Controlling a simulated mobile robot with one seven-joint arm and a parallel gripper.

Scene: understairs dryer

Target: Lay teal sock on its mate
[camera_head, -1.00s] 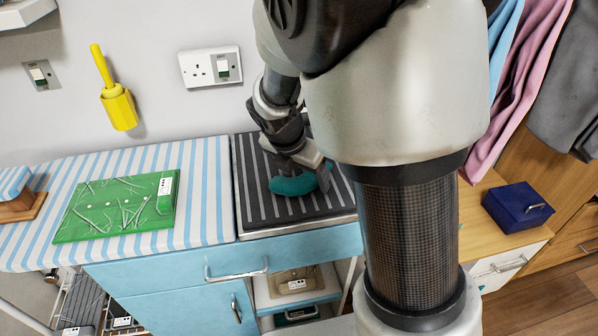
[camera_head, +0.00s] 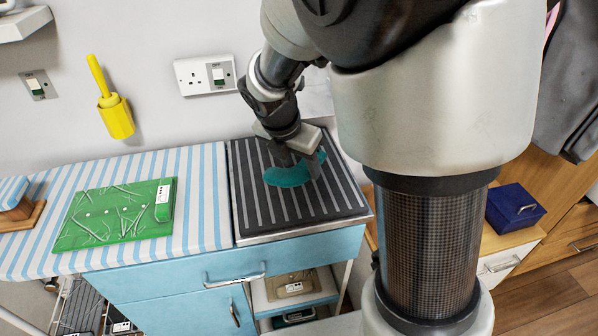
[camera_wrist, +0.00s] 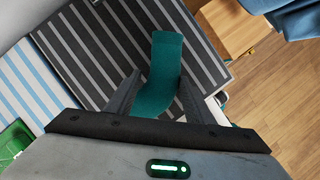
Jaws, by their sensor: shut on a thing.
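A teal sock (camera_head: 288,176) is gripped between the fingers of my gripper (camera_head: 307,163), over the dark grey-striped mat (camera_head: 255,208). In the wrist view the teal sock (camera_wrist: 164,65) runs between the two fingers of my gripper (camera_wrist: 158,95) and past them, with a bend along its length. My fingers cover part of it in the head view. I cannot tell whether the sock touches the mat or hangs just above it. No second teal sock can be made out apart from it.
A blue-striped worktop (camera_head: 205,200) lies left of the mat, bearing a green board (camera_head: 120,213). A yellow holder (camera_head: 116,116) and a socket (camera_head: 205,75) are on the wall behind. A dark blue box (camera_head: 515,207) stands on the wooden unit at right. Bare mat surrounds the sock.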

